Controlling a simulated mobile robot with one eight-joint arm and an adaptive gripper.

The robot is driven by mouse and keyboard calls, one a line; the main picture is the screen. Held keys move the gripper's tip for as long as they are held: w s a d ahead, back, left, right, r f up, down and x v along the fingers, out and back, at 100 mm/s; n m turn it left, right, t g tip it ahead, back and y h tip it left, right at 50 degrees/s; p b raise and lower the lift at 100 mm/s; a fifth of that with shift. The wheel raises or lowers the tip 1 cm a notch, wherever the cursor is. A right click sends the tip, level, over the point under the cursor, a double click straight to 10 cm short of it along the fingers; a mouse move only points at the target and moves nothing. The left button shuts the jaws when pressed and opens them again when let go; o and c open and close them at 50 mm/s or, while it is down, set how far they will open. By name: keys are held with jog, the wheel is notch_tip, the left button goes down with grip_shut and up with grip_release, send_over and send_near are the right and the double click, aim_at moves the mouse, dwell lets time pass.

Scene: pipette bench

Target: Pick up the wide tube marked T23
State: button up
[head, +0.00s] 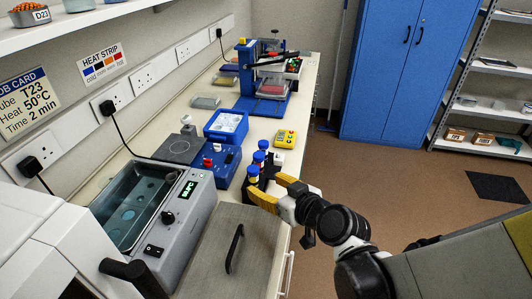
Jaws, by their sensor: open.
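Several tubes with blue caps (258,157) stand upright in a dark rack (263,183) near the bench's front edge. Their markings are too small to read, so I cannot tell which is T23. My gripper (268,189) has yellow fingers, spread open. It is at the front right side of the rack, close to the nearest tube (253,172). I cannot tell whether a finger touches a tube or the rack. The fingers partly hide the rack's lower part.
A water bath (175,215) with a lit display stands left of the rack. A blue device (227,165), a blue box (227,124) and a yellow device (286,139) sit beyond it. A grey lid with a black handle (222,262) lies in front. A job card (28,103) names T23.

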aim_at(256, 176)
jog(key=x, duration=0.3)
jog(key=shift+b, duration=0.35)
jog(key=b+x, duration=0.1)
jog(key=x, duration=0.1)
jog(key=b+x, duration=0.1)
jog(key=x, duration=0.2)
jog(key=shift+w+d+r, duration=0.1)
jog(key=shift+w+r, duration=0.05)
jog(key=shift+w, duration=0.25)
jog(key=shift+d+r, duration=0.1)
jog(key=shift+r, duration=0.05)
grip_shut()
